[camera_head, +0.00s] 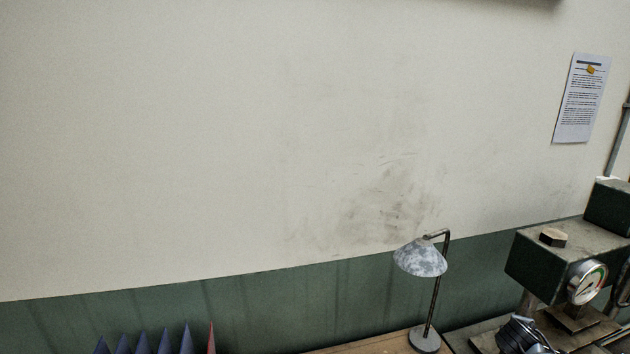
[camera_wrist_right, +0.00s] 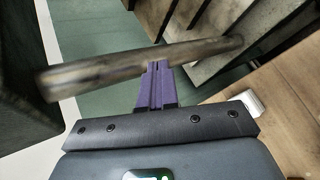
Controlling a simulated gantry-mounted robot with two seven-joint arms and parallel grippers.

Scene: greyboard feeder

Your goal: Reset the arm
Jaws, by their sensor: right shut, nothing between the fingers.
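My right gripper (camera_wrist_right: 157,72) shows in the right wrist view, its purple fingers closed together with nothing between them. A long, worn bar (camera_wrist_right: 90,76) lies crosswise just past the fingertips in that view. I cannot tell whether the fingertips touch it. Neither gripper shows in the head view. My left gripper is in no view.
In the head view, a desk lamp (camera_head: 420,258) stands near a dark green machine (camera_head: 545,262) with a round gauge (camera_head: 587,282). Several dark pointed shapes and a red one (camera_head: 211,338) rise at the lower left. A paper sheet (camera_head: 581,100) hangs on the wall.

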